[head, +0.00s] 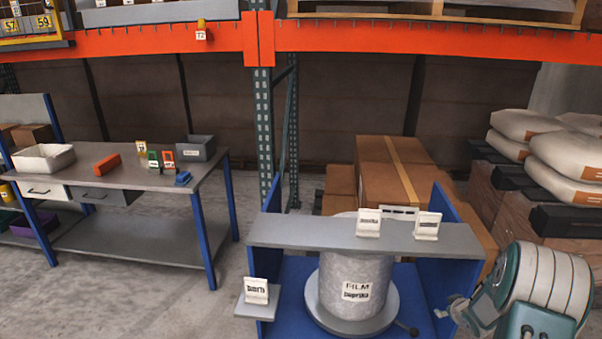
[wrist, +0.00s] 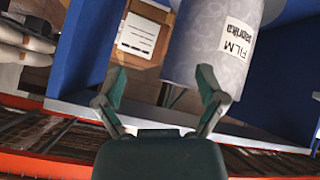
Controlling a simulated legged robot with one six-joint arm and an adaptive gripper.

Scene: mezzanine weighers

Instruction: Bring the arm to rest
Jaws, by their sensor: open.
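My gripper (wrist: 161,88) is open in the wrist view, with its two green fingers spread apart and nothing between them. The grey film roll (wrist: 205,45), with its label, is beyond the fingertips. In the head view, my arm is folded at the lower right. The gripper end is to the right of the film roll (head: 345,270), which stands upright on a round grey plate (head: 352,326). I cannot tell from the head view exactly how far the fingers are from the blue stand (head: 455,215).
A grey shelf (head: 310,233) with two white cards spans above the roll. A small side ledge (head: 252,304) holds another card. A workbench (head: 105,190) with small items is at the left. Boxes (head: 385,175) and sacks (head: 545,135) stand behind. Floor shows between bench and stand.

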